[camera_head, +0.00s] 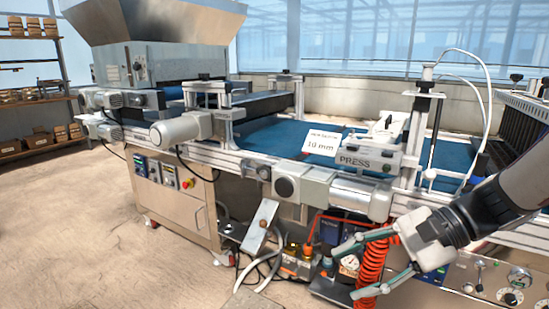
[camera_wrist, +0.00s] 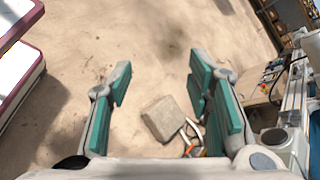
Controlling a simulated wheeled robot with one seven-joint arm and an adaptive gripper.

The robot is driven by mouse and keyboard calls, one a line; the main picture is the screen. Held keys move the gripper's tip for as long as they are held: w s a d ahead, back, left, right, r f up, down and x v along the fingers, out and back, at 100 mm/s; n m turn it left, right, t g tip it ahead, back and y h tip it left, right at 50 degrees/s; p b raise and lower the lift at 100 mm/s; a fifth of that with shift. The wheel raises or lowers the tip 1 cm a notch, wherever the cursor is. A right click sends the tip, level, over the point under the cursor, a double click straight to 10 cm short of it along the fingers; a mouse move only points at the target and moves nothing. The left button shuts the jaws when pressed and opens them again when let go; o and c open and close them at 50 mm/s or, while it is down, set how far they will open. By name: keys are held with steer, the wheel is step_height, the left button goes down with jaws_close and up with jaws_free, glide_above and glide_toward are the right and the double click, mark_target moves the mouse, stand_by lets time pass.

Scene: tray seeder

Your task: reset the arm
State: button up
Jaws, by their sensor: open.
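My gripper (camera_head: 350,270) is at the lower right of the head view, in front of the seeder machine and beside a coiled red hose. Its two green-padded fingers are spread apart with nothing between them. In the wrist view my gripper (camera_wrist: 160,90) also shows open, with the fingers pointing away over the bare floor. A small grey block or plate (camera_wrist: 163,118) lies on the floor beyond and below the fingers. My arm comes in from the right edge of the head view.
The tray seeder has a blue conveyor belt (camera_head: 262,138), a PRESS unit (camera_head: 366,160) and a 10 mm sign (camera_head: 321,143). The red coiled hose (camera_head: 372,268) hangs close to my gripper. A shelf rack (camera_head: 66,75) stands at far left. The floor (camera_head: 60,230) at left is clear.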

steer(key=s+a+r+n+g+h, duration=0.1)
steer(key=s+n+h, duration=0.2)
steer(key=s, duration=0.3)
steer(key=s+a+n+g+h, duration=0.1)
steer(key=s+n+g+h, duration=0.15)
steer(key=s, duration=0.45)
steer(key=s+d+n+t+h, duration=0.3)
steer(key=s+d+n+h, duration=0.35)
steer(key=s, duration=0.25)
step_height(320, 180, up, 29)
steer(key=d+t+p, duration=0.1)
steer(key=t+p, duration=0.3)
steer(key=p, duration=2.3)
steer(key=shift+d+m+p, duration=0.2)
steer(key=shift+m+p, duration=0.1)
steer(key=shift+m, duration=0.1)
steer(key=shift+f, duration=0.1)
